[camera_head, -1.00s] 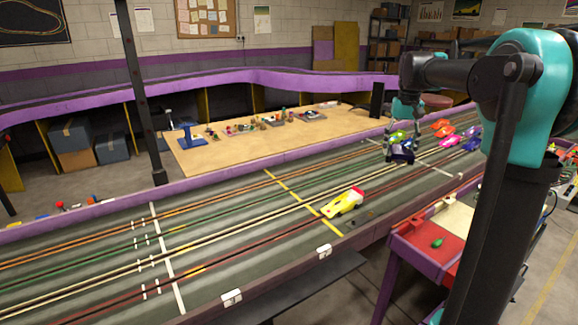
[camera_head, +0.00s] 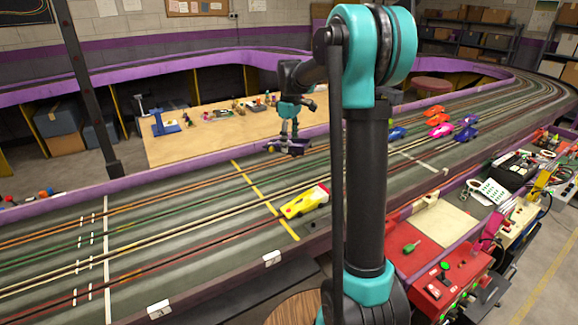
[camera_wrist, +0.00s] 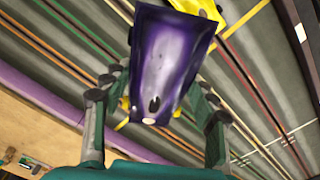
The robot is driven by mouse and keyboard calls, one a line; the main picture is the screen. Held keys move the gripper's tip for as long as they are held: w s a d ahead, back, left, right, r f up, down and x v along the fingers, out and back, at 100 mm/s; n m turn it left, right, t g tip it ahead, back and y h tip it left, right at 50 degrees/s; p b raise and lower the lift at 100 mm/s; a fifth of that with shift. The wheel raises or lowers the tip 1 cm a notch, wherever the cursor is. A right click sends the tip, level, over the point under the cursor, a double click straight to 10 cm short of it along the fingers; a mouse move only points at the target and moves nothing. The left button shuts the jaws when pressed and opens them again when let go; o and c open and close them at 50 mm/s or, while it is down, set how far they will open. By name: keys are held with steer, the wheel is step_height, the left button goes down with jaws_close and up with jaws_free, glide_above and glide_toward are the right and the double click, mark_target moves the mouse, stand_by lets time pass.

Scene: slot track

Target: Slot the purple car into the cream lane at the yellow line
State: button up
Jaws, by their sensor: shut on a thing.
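The purple car (camera_head: 290,148) is in my gripper (camera_head: 290,138), above the far side of the track and to the right of the yellow line (camera_head: 262,196). In the wrist view, the purple car (camera_wrist: 168,60) fills the top middle, between my shut fingers. The cream lane (camera_head: 180,240) runs lengthwise between the green and red lanes and crosses the yellow line. It lies nearer the front than the held car. The car's underside and the slot below it are hidden.
A yellow car (camera_head: 305,201) with a red end stands just right of the yellow line. Several coloured cars, one pink (camera_head: 441,130), stand farther right. A purple wall (camera_head: 180,178) edges the track. Left of the yellow line the track is clear.

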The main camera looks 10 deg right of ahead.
step_height(320, 180, down, 11)
steer(key=n, duration=1.1)
steer(key=shift+w+d+r+n, duration=0.2)
steer(key=shift+w+n, duration=0.1)
steer(key=shift+w, duration=0.1)
steer(key=shift+w+d+f, duration=0.1)
steer(key=shift+f, duration=1.35)
steer(key=shift+w+d+f, duration=0.1)
steer(key=shift+f, duration=1.35)
steer(key=shift+f, duration=1.15)
steer(key=o, duration=1.4)
steer(key=shift+c, duration=0.2)
steer(key=shift+r, duration=0.1)
